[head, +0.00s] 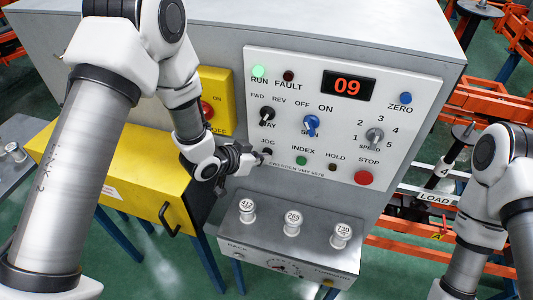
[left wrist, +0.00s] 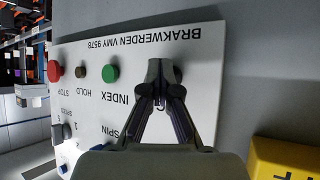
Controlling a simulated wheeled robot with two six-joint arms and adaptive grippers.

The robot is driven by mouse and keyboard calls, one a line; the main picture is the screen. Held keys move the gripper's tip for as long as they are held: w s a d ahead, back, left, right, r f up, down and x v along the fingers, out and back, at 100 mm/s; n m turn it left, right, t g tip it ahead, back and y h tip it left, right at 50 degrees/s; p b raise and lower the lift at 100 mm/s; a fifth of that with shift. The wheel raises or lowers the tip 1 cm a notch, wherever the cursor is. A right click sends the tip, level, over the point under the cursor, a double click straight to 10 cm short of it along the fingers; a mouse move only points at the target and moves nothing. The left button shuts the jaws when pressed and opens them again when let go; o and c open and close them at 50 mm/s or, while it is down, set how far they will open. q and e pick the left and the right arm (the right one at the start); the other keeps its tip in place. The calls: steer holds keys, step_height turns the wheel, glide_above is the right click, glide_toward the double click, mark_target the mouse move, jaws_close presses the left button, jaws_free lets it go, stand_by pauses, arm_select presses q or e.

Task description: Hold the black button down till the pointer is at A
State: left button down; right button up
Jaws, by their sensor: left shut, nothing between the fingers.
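The black button (head: 267,152) sits under the JOG label at the lower left of the white control panel (head: 345,83). My left gripper (head: 260,159) is shut and empty, its tips at the panel right by this button. In the left wrist view the closed fingers (left wrist: 163,72) cover the spot beside INDEX, so the button is hidden there. I cannot tell whether the tips touch or press it. The red display (head: 348,86) reads 09.
The green INDEX button (head: 301,160), HOLD button (head: 332,167) and red STOP button (head: 363,178) lie right of the gripper. A black selector (head: 267,114) is above. A yellow cabinet (head: 130,180) stands left.

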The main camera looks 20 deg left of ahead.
stand_by(0.4)
arm_select(q)
steer(key=shift+s, duration=0.9)
steer(key=shift+s+a+b, duration=0.1)
steer(key=shift+s+b, duration=0.45)
steer(key=shift+s, duration=1.9)
